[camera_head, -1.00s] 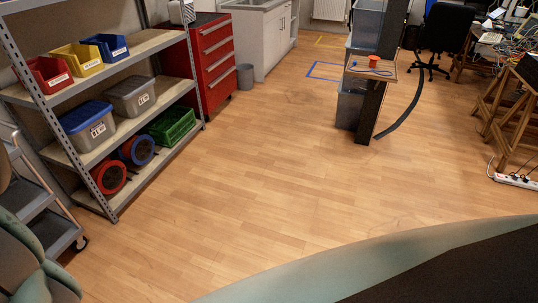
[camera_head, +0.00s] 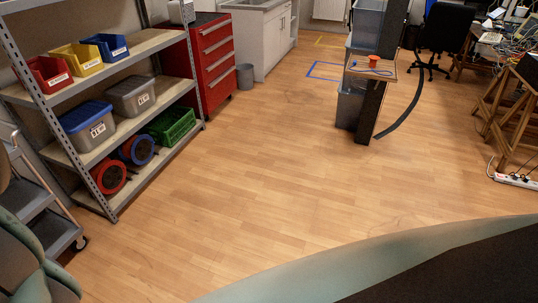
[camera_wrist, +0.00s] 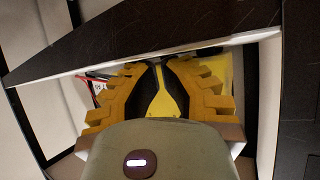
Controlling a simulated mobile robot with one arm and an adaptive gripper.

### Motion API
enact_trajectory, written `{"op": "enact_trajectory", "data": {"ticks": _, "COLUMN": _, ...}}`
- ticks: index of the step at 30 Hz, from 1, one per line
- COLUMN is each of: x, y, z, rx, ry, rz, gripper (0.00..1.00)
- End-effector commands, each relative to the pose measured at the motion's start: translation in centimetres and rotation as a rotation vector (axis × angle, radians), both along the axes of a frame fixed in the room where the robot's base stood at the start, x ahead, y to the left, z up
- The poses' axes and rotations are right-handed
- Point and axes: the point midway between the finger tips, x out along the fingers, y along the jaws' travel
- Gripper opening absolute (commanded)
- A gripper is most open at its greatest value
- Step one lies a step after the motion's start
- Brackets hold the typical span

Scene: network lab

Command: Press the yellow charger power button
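I cannot make out the yellow charger or its power button for certain in either view. In the wrist view my gripper (camera_wrist: 160,66) shows two stepped yellow fingers with dark inner faces. The fingers lean together toward their far ends, with a narrow yellow strip between them. The frames do not show clearly whether the tips touch or hold anything. A plain yellow patch (camera_wrist: 222,70) shows just right of the right finger, partly hidden; I cannot tell what it belongs to. My gripper is not in the head view.
In the wrist view a dark board (camera_wrist: 150,38) crosses above the fingers. Thin red lines (camera_wrist: 94,77) show at left. In the head view, a metal shelf (camera_head: 175,45) with bins stands left, a power strip (camera_head: 515,180) lies right, and the wooden floor (camera_head: 260,180) between is clear.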

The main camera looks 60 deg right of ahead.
Motion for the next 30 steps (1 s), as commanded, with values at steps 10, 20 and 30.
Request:
{"op": "enact_trajectory", "data": {"ticks": 10, "x": -0.21, "y": 0.68, "z": -0.03, "rx": -0.001, "ry": 0.000, "rz": 0.001, "gripper": 0.00}}
{"op": "enact_trajectory", "data": {"ticks": 20, "x": -0.24, "y": 0.79, "z": -0.04, "rx": -0.001, "ry": -0.001, "rz": 0.003, "gripper": 0.00}}
{"op": "enact_trajectory", "data": {"ticks": 30, "x": -0.33, "y": 1.18, "z": -0.03, "rx": 0.000, "ry": -0.001, "rz": 0.003, "gripper": 0.00}}
